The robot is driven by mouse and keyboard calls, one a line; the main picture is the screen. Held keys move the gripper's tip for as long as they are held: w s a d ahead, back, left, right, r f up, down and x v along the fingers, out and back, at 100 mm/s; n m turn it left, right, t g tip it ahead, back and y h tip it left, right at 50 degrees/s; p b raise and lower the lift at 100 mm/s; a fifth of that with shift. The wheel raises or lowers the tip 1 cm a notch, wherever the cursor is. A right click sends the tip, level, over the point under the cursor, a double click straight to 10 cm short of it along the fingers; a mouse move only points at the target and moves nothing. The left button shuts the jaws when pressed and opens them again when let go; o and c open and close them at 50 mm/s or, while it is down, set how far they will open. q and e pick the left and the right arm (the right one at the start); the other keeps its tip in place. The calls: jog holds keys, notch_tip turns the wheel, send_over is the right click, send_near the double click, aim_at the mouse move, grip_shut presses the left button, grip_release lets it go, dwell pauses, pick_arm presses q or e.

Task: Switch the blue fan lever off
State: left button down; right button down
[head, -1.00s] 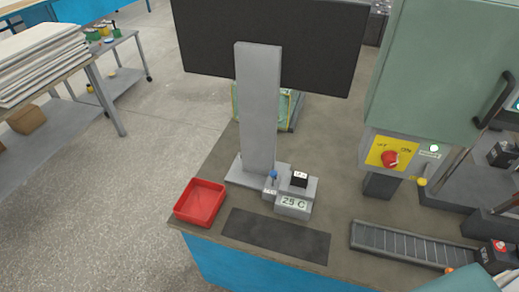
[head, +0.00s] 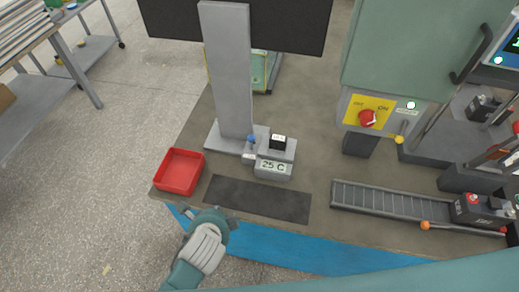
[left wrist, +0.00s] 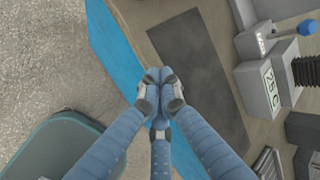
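The blue fan lever (head: 250,139) has a round blue knob on a small grey block, left of the box with a "25 C" label (head: 273,167). Its blue knob also shows in the left wrist view (left wrist: 308,28) at the top right. I cannot tell its on or off setting. My left arm (head: 205,250) reaches in at the bottom, in front of the bench edge and short of the lever. In the left wrist view my left gripper (left wrist: 160,88) has its fingertips together with nothing visible between them. My right gripper is not in view.
A red tray (head: 180,188) sits at the bench's left corner beside a dark mat (head: 258,199). A grey post (head: 232,80) stands behind the lever. A red rotary switch (head: 367,118), a yellow-knobbed lever (head: 400,138) and a roller conveyor (head: 385,202) are to the right.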

pick_arm(q)
jog(key=w+d+r+m, duration=0.1)
jog(key=m, duration=0.1)
jog(key=w+d+r+m+t, duration=0.1)
jog(key=d+r+m, duration=0.1)
jog(key=m, duration=0.1)
jog(key=w+d+r+m+t, duration=0.1)
jog(key=m, duration=0.1)
jog(key=shift+d+r+h, duration=0.25)
jog(key=shift+h, duration=0.15)
jog(key=w+d+r+m+t+h, duration=0.1)
jog(key=w+d+r+m+t, duration=0.15)
jog(key=d+r+m, duration=0.55)
jog(key=shift+m, duration=0.8)
jog(key=w+f, duration=0.4)
jog(key=w, duration=0.1)
jog(key=w+a+f, duration=0.1)
jog(key=w+f, duration=0.1)
jog(key=f, duration=0.1)
jog(key=shift+w, duration=0.2)
jog(key=w, duration=0.1)
jog(key=w+p, duration=0.1)
jog(key=shift+w+d+r, duration=0.15)
jog(key=shift+w+r, duration=0.15)
jog(key=shift+r, duration=0.1)
jog(key=shift+w+d+r, duration=0.1)
jog(key=shift+w, duration=0.6)
jog(key=shift+w+r+p, duration=0.2)
jog(key=shift+p, duration=0.3)
